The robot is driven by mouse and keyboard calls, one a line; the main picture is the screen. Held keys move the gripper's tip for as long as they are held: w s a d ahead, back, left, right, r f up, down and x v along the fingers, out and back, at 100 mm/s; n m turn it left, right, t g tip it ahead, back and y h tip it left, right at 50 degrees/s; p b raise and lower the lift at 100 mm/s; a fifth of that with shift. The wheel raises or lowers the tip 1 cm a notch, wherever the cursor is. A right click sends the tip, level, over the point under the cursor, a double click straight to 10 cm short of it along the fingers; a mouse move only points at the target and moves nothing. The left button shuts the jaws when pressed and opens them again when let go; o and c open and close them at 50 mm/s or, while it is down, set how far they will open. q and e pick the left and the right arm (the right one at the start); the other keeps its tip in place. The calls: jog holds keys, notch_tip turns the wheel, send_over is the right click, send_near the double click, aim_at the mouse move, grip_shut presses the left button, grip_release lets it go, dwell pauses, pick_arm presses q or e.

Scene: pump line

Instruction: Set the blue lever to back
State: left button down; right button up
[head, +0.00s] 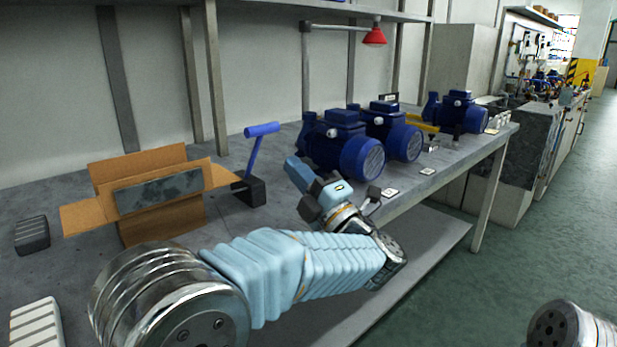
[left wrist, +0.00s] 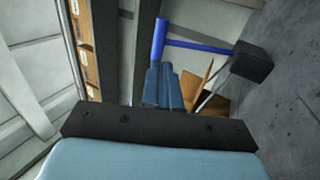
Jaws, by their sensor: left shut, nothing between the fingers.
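The blue lever (head: 255,151) rises from a black base block (head: 250,191) on the table, with a thick blue crossbar handle (head: 262,129) on top. It leans a little to the right in the head view. My left gripper (head: 294,164) is shut and empty, to the right of the lever and apart from it in the head view. In the left wrist view the lever (left wrist: 200,46) shows sideways, its handle (left wrist: 159,40) beyond the shut fingers (left wrist: 162,85). I cannot tell the exact gap there. My right gripper is not in view.
An open cardboard box (head: 160,222) with a grey piece across it stands left of the lever. Several blue pumps (head: 342,145) line the table to the right. A red lamp (head: 374,36) hangs above. Dark and pale ribbed blocks (head: 31,234) lie at the left.

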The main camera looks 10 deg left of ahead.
aim_at(264, 134)
pick_arm(q)
jog(key=p+x, duration=0.2)
jog(key=x, duration=0.5)
jog(key=shift+w+a+r, duration=0.2)
jog(key=shift+a+r, duration=0.05)
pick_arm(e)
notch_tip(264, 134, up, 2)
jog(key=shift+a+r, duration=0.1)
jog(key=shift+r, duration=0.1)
